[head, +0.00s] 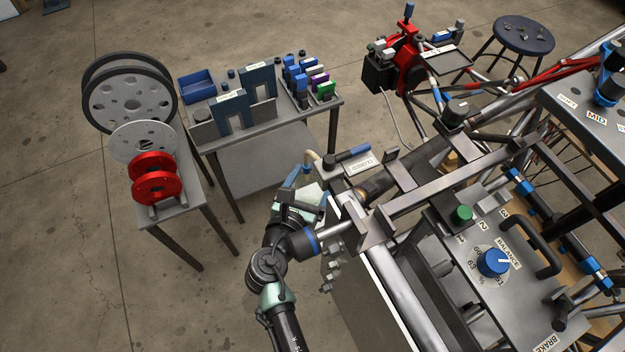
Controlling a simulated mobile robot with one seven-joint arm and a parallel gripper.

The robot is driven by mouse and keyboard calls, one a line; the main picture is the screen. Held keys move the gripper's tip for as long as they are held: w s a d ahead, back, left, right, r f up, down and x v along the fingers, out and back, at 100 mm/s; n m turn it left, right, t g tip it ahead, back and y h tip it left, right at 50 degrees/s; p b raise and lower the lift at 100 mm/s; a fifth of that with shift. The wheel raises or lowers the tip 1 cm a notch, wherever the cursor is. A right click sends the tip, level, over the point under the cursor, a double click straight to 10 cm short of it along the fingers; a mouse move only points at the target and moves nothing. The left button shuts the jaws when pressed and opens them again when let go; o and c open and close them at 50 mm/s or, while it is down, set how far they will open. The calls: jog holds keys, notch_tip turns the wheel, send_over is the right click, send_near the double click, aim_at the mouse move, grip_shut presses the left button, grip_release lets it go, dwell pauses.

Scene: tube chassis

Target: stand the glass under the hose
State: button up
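My gripper (297,190) is at the end of my arm, just below and left of the hose. It is mostly hidden by my own wrist links, so its fingers and anything between them do not show clearly. I cannot make out a glass anywhere; a pale patch beside the wrist could be part of my arm or something behind it.
A grey table (262,122) with a blue bin (197,86) and colored blocks stands behind. A side bench holds wheels and red discs (156,182). The tube chassis frame (440,195) and control panel crowd the right. Open floor lies at left.

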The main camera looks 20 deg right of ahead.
jog(key=shift+f, duration=0.2)
jog(key=o, duration=1.4)
